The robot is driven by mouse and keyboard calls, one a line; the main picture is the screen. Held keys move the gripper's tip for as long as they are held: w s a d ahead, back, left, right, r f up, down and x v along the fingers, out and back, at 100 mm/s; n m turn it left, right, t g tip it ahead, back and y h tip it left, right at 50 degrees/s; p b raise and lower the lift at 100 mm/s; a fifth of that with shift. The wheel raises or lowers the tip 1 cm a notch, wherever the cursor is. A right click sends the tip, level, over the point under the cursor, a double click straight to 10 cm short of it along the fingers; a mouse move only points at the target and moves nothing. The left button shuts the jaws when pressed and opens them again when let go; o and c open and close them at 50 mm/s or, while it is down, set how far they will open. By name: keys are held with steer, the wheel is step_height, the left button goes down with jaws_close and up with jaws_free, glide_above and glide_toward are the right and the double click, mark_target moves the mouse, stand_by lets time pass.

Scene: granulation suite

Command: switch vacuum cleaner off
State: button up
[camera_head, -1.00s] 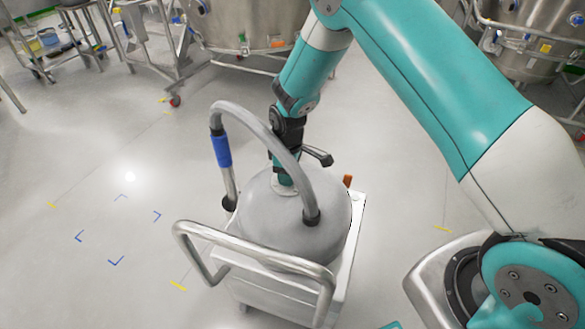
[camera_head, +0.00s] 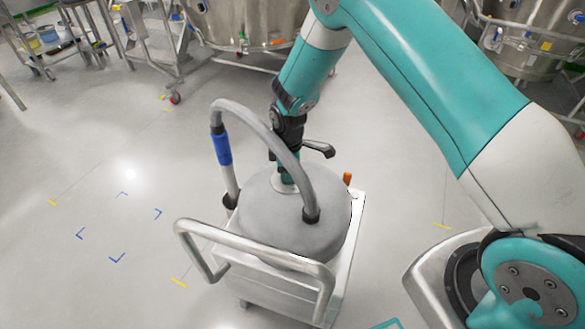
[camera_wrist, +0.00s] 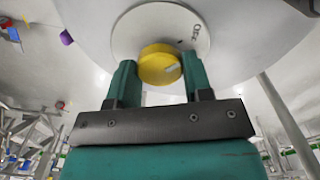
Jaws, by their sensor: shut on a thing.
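The vacuum cleaner (camera_head: 290,222) is a grey drum on a white wheeled cart, with a grey hose arching over its top. In the wrist view, a round yellow knob (camera_wrist: 158,64) sits on a pale disc (camera_wrist: 190,28) on the drum. The knob has a light pointer mark towards its right side. My gripper (camera_wrist: 158,76) has its two green fingers on either side of the knob and is shut on it. In the head view my gripper (camera_head: 287,182) reaches down to the drum's top behind the hose, and the knob is hidden there.
The hose (camera_head: 268,135) with a blue grip stands close to my wrist. A metal push handle (camera_head: 255,258) is at the cart's near side. Steel vessels (camera_head: 245,25) and wheeled frames stand at the back. The floor on the left is clear.

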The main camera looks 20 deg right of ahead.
steer(key=o, duration=0.9)
steer(key=shift+s+d, duration=0.1)
steer(key=shift+d, duration=0.05)
steer(key=shift+o, duration=0.2)
step_height(320, 180, up, 17)
steer(key=p, duration=0.1)
steer(key=shift+r, duration=0.2)
steer(key=s+a+r+m+y+p, duration=0.1)
steer(key=s+r+m+p, duration=0.15)
steer(key=s+r, duration=0.4)
steer(key=s+a+r+m+y+p, duration=0.1)
steer(key=s+r+p, duration=0.25)
steer(key=r, duration=0.55)
steer(key=s+r+m+y+p, duration=0.1)
steer(key=s+r, duration=0.3)
steer(key=s, duration=0.5)
steer(key=s+a+r+m+y+p, duration=0.1)
steer(key=s+r+m+p, duration=0.1)
steer(key=s+r, duration=0.3)
steer(key=s+p, duration=0.1)
steer(key=s, duration=0.3)
steer(key=shift+a+r, duration=0.25)
steer(key=shift+a, duration=0.05)
